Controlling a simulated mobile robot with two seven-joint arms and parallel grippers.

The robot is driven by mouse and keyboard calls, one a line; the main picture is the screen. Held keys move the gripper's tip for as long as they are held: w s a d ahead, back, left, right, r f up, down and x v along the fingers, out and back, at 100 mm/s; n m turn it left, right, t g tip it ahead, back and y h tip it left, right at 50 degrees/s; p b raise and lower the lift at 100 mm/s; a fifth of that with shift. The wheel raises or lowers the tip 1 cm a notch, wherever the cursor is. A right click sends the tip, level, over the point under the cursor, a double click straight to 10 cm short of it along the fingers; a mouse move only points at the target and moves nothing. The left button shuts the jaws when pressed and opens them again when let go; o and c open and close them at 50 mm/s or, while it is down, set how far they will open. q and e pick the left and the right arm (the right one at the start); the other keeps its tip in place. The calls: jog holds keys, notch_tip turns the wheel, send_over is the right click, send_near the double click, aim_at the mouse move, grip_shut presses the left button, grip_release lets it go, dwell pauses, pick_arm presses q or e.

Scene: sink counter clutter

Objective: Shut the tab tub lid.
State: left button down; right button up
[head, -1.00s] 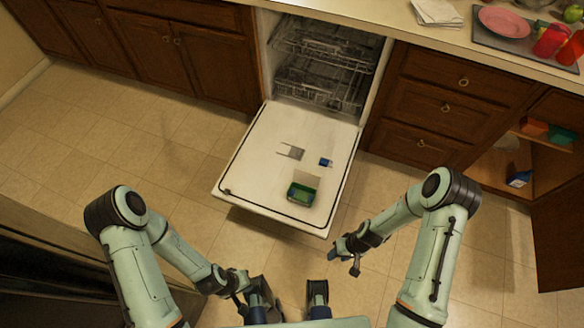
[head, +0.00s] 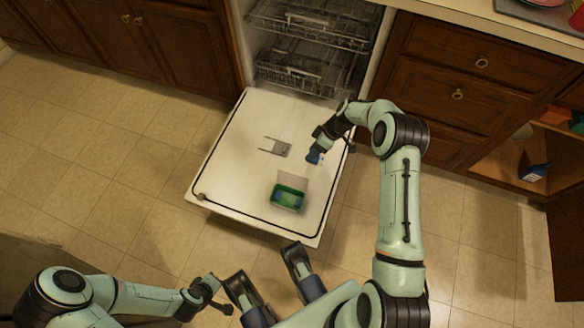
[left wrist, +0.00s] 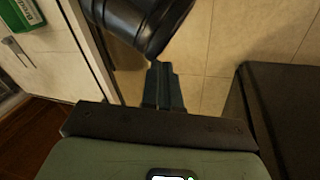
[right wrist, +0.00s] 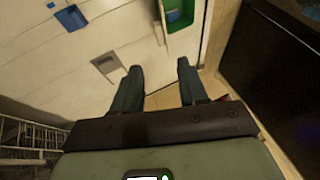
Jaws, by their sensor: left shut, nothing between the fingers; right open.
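The tab tub (head: 287,202) is a small green tub on the lowered dishwasher door, its pale see-through lid (head: 292,180) standing open on the far side. The tub also shows at the top of the right wrist view (right wrist: 182,42) and in the top left corner of the left wrist view (left wrist: 18,17). My right gripper (head: 318,143) is over the door, beyond the tub and apart from it; its fingers are spread and empty in the right wrist view (right wrist: 159,68). My left gripper (head: 215,294) is low in front of the door, fingers together and empty (left wrist: 160,67).
A small blue item (head: 313,158) lies on the door (head: 235,170) close by my right gripper, partly hidden. The detergent dispenser (head: 281,148) is left of it. Dish racks (head: 305,75) are behind. The door's left part is clear.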

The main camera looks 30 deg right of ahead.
aim_at(294, 173)
jog(key=b+x, duration=0.2)
jog(key=x, duration=0.9)
jog(key=shift+f, duration=0.15)
jog(key=shift+a+f, duration=0.25)
jog(key=shift+f, duration=0.2)
pick_arm(q)
jog(key=w+f, duration=0.1)
jog(key=w+a+f, duration=0.1)
jog(key=shift+w+a+f+t, duration=0.1)
jog(key=shift+a+f+t, duration=0.2)
pick_arm(e)
grip_shut()
